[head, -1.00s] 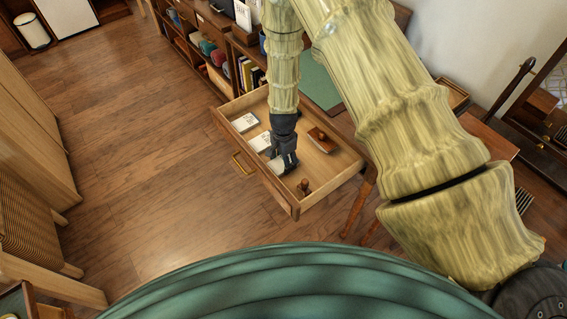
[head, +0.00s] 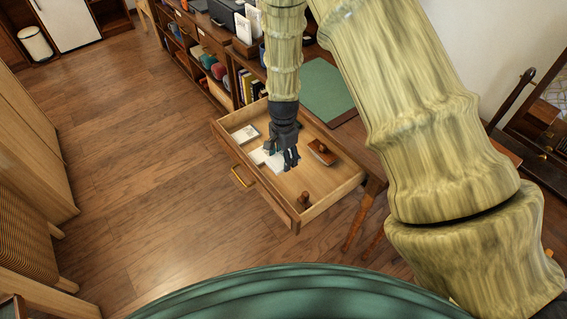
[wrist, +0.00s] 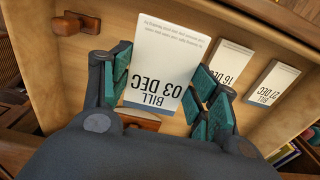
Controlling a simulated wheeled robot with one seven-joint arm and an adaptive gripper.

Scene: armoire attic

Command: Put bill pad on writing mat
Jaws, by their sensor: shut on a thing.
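My gripper (head: 283,163) is shut on a white bill pad marked "BILL 03 DEC" (wrist: 160,60), seen between the fingers in the wrist view. In the head view the gripper is over the open drawer, and its fingers hide much of the held pad. Two more white pads lie in the drawer, "16 DEC" (wrist: 223,68) and "27 DEC" (wrist: 271,84). The green writing mat (head: 328,90) lies on the desk behind the drawer, to the right of my forearm, and its visible part is bare.
The open wooden drawer (head: 284,209) also holds a brown wooden blotter-like object (head: 322,152) and a small wooden-handled stamp (head: 304,199). Shelves (head: 216,75) with books and a letter holder stand at the back. The floor at left is clear.

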